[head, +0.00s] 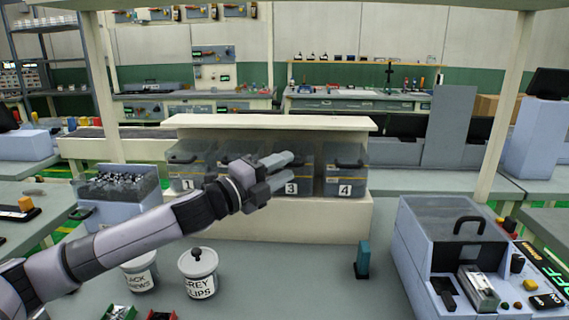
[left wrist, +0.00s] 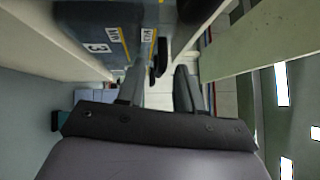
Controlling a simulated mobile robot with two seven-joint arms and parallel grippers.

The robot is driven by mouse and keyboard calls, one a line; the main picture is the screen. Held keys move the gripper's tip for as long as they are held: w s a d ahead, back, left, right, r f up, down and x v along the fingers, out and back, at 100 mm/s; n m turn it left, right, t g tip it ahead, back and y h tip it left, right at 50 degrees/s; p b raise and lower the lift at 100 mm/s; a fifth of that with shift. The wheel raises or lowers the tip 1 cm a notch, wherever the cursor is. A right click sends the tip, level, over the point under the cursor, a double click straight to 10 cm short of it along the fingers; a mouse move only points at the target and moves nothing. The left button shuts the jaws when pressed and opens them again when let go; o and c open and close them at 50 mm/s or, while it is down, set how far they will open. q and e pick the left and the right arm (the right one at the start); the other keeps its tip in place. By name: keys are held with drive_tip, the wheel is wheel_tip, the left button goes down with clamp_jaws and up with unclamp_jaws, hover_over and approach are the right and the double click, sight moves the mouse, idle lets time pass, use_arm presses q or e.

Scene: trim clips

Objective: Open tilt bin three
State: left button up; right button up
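Tilt bin three (head: 303,177) is a grey bin with a white "3" label, in the cream rack between the covered second bin and bin four (head: 345,178). It looks upright and closed, and its left part is hidden by my gripper. My left gripper (head: 290,169) is in front of the second and third bins, its fingers pointing right. In the left wrist view, bin three (left wrist: 97,28) shows sideways at upper left, with a dark handle beyond the fingers. The left fingers (left wrist: 159,90) are apart with nothing held between them. My right gripper is out of view.
Bin one (head: 187,171) stands at the rack's left, under the cream top shelf (head: 270,122). A clear-lidded machine (head: 455,245) stands at right. The bench centre is clear.

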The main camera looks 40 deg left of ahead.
use_arm(q)
drive_tip(key=shift+w+d, duration=0.15)
drive_tip(key=shift+w, duration=0.35)
clamp_jaws()
